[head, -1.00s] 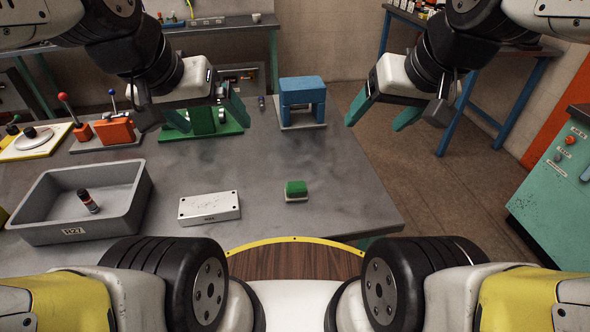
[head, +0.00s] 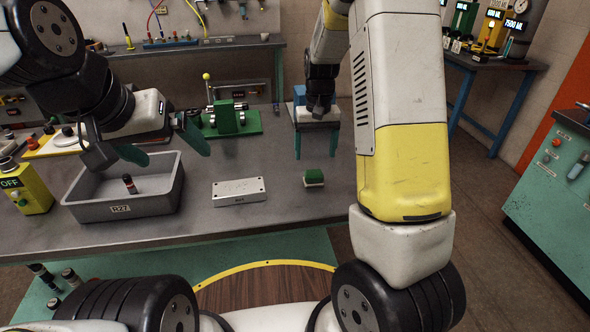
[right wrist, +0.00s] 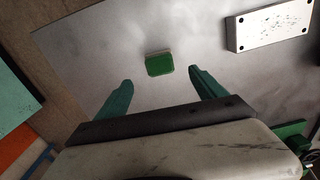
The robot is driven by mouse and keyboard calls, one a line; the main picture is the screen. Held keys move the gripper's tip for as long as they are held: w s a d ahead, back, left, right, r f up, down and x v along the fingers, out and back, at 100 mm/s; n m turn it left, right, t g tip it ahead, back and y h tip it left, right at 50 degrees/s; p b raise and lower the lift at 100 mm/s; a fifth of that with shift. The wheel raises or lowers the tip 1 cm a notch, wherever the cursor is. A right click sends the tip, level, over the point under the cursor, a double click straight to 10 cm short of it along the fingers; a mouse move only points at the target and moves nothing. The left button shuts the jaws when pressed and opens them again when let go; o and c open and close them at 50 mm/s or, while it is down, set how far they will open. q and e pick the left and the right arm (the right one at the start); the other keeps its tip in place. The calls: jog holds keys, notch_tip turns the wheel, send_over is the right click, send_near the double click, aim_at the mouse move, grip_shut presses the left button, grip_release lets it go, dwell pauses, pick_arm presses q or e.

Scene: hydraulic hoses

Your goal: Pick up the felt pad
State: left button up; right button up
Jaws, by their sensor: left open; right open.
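The felt pad (head: 313,177) appears to be the small green block with a pale lower layer, lying on the grey table near its front edge. It also shows in the right wrist view (right wrist: 159,64), just beyond the fingertips and between their lines. My right gripper (head: 316,150) is open and empty above the table, behind the pad in the head view, fingers pointing down. In the right wrist view its two green fingers (right wrist: 160,77) are apart, with nothing between them. My left gripper (head: 172,153) is open and empty over the grey bin.
A grey bin (head: 118,208) labelled B27 holds a small dark cylinder (head: 130,184). A white metal block (head: 239,190) lies left of the pad. A green fixture (head: 236,118) and a blue stand (head: 299,94) are further back. Bare table surrounds the pad.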

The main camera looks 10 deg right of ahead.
aim_at(314, 172)
jog(key=shift+w+a+f, duration=0.1)
jog(key=shift+a+f, duration=0.05)
jog(key=shift+f, duration=0.75)
notch_tip(314, 172, down, 7)
jog(key=c, duration=1.5)
jog(key=shift+o, duration=0.2)
jog(key=shift+r, duration=0.15)
